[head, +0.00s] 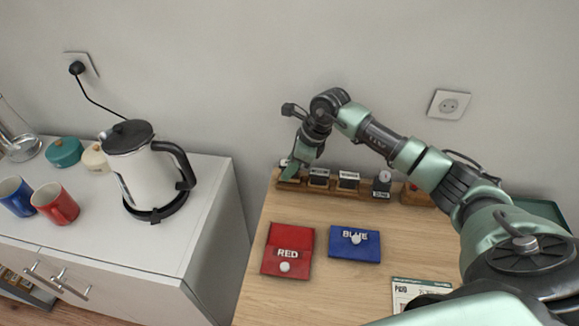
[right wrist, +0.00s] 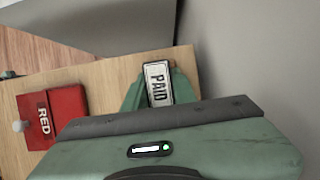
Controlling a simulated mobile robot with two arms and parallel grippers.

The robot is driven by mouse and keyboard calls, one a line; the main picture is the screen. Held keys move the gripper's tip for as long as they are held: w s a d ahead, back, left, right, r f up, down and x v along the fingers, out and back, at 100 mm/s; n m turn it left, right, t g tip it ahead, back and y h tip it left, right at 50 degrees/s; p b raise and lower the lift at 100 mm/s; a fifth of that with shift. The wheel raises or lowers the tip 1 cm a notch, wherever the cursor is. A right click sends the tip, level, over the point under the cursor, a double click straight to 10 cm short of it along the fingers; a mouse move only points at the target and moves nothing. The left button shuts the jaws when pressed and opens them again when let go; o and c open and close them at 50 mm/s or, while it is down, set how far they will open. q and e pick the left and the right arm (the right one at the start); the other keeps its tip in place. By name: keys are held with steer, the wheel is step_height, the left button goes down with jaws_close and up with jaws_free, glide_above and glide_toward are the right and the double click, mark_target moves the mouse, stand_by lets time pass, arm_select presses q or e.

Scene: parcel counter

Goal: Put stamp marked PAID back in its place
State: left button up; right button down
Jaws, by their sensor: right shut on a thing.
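The stamp marked PAID (right wrist: 157,83) shows its white label in the right wrist view, between the green fingers of my right gripper (right wrist: 160,92). In the head view my right gripper (head: 290,170) points down at the left end of the wooden stamp rack (head: 333,190), shut on the stamp. The fingers mostly hide the stamp there, and I cannot tell whether its base touches the rack. Other dark stamps with white labels, one at the middle (head: 348,181), stand to the right along the rack. My left gripper is not in view.
A red pouch (head: 274,263) marked RED and a blue pouch (head: 367,250) marked BLUE lie in front of the rack. A printed card (head: 405,292) lies at the front right. A kettle (head: 140,180) and mugs stand on the separate white cabinet at left.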

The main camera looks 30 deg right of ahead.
steer(key=shift+f+b, duration=0.5)
steer(key=shift+f, duration=0.2)
steer(key=shift+f, duration=0.1)
steer(key=c, duration=1.3)
jaws_free()
steer(key=shift+c, duration=0.2)
steer(key=shift+p+v, duration=1.45)
steer(key=shift+v, duration=1.2)
steer(key=o, duration=0.6)
